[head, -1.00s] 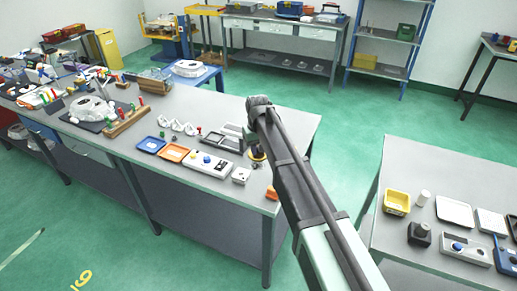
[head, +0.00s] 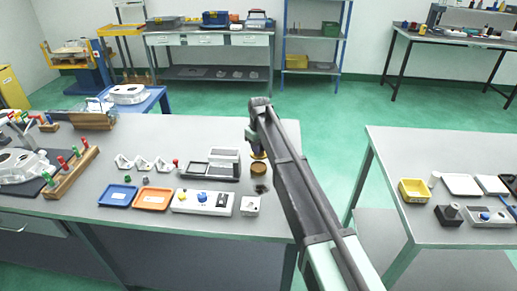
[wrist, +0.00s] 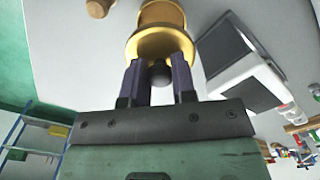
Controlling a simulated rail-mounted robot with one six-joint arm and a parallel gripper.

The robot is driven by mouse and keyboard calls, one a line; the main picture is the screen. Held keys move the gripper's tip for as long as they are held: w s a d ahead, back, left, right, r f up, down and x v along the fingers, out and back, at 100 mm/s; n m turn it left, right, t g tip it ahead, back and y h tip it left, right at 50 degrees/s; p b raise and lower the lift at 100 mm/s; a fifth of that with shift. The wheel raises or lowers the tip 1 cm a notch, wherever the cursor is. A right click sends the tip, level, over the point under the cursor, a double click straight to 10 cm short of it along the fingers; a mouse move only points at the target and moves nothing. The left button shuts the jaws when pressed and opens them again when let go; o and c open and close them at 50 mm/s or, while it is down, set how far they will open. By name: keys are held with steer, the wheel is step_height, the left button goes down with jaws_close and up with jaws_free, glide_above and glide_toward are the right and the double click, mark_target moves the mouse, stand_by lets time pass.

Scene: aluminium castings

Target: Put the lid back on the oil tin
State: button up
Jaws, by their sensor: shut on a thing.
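My gripper (head: 257,147) is low over the right end of the grey bench in the head view. In the wrist view its two purple fingers (wrist: 157,82) are shut on the dark knob (wrist: 160,74) of a gold lid (wrist: 160,42). The lid shows as a small yellow patch (head: 258,155) under the fingers in the head view. A brown-gold round tin (head: 258,170) stands just in front of it. A gold cylinder (wrist: 162,13) shows beyond the lid's flange in the wrist view; I cannot tell whether lid and tin touch.
A grey divided tray (head: 211,171) lies left of the gripper. A control box with buttons (head: 202,202), a small white box (head: 250,206) and a dark small object (head: 262,189) lie in front. Blue (head: 118,195) and orange (head: 153,198) trays are farther left. A second table (head: 450,150) stands right.

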mark_target(258, 167)
steer(key=shift+a+f+b, duration=0.1)
steer(key=shift+f+b, duration=3)
steer(key=shift+f, duration=0.15)
steer(key=shift+f, duration=0.15)
steer(key=o, duration=1.5)
steer(key=shift+c, duration=0.2)
step_height(258, 167, up, 7)
steer(key=p, duration=0.7)
